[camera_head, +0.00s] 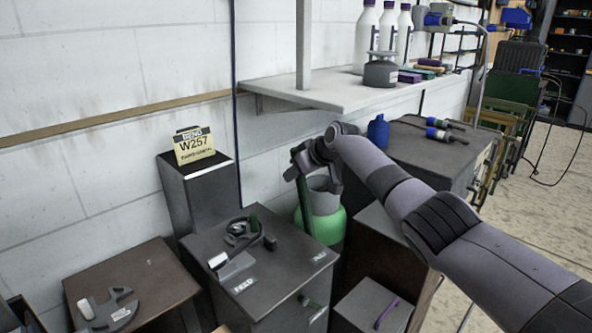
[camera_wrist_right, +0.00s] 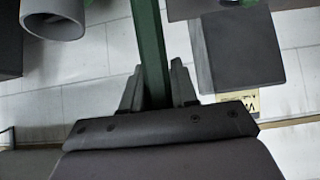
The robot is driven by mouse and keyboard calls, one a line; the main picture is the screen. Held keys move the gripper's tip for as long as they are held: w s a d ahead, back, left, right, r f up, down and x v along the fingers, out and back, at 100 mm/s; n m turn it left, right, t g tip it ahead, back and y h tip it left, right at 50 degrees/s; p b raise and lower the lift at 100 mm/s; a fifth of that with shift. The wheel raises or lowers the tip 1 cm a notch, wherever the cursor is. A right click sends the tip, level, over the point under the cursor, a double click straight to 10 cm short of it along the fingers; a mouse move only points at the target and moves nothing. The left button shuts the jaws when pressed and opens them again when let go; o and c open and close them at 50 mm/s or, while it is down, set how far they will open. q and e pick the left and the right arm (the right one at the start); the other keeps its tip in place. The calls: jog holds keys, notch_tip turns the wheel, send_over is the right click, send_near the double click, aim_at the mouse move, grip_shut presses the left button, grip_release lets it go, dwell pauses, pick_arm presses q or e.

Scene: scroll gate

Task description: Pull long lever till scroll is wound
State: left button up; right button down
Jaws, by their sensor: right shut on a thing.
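The long lever is a dark green bar (camera_head: 305,208) standing near upright behind the right side of the middle grey cabinet; its lower end is hidden. In the right wrist view the green bar (camera_wrist_right: 152,50) runs down between the two fingers. My right gripper (camera_wrist_right: 155,88) is shut on it near the bar's upper end; in the head view the gripper (camera_head: 302,163) is small and dark. A dark curved bending fixture (camera_head: 240,233) with a pale-ended handle sits on the cabinet top; I cannot tell how far any scroll in it is wound. My left gripper is not in view.
A yellow card reading W257 (camera_head: 195,146) stands on a tall dark box. A green and grey canister (camera_head: 325,225) is close behind the lever. A shelf (camera_head: 320,96) with bottles is above. A brown table (camera_head: 150,275) at left holds a grey curved piece (camera_head: 110,309).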

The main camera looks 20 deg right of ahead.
jog(key=shift+w+a, duration=0.15)
dwell(0.4)
jog(key=c, duration=1.1)
grip_release()
jog(key=shift+o, duration=0.7)
jog(key=shift+w+f, duration=0.15)
jog(key=shift+w, duration=0.05)
jog(key=shift+s, duration=0.1)
jog(key=shift+s+d+r, duration=0.25)
jog(key=shift+s+r, duration=0.2)
jog(key=shift+r, duration=0.1)
jog(key=shift+v, duration=2.8)
jog(key=shift+a, duration=0.15)
